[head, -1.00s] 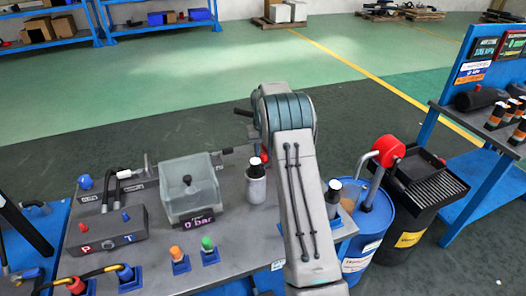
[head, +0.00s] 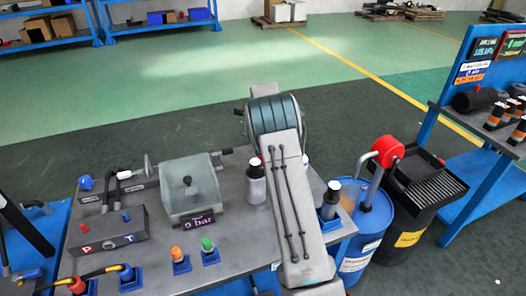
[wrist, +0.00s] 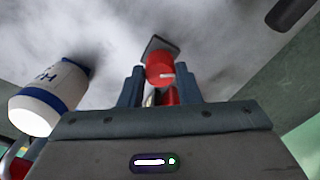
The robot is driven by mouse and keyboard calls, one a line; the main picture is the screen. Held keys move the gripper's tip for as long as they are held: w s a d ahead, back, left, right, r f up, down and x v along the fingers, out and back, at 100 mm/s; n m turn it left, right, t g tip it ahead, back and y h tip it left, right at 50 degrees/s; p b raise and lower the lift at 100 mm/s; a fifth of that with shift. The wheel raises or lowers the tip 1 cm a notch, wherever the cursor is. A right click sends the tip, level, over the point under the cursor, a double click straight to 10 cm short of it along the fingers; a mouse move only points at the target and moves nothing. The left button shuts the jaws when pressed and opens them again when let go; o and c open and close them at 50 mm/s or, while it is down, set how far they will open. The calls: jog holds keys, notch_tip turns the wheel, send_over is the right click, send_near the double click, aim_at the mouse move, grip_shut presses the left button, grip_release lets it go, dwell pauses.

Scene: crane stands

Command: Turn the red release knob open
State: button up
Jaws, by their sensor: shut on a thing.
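The red release knob (wrist: 160,66) shows in the wrist view, with a dark square plate behind it and a small pale mark on its face. My gripper (wrist: 160,87) has one blue-grey finger on each side of the red part and is shut on it. More red shows lower down between the fingers. In the head view my arm hides the gripper and the knob.
A white bottle with blue bands (wrist: 48,98) is close on the left in the wrist view. In the head view a grey bench (head: 130,262) carries a clear box (head: 190,190) and several coloured fittings. A blue drum (head: 362,225) stands to the right.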

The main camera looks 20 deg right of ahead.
jog(key=shift+m, duration=0.5)
jog(key=shift+a, duration=0.1)
jog(key=o, duration=1)
notch_tip(320, 180, up, 14)
jog(key=shift+f, duration=0.1)
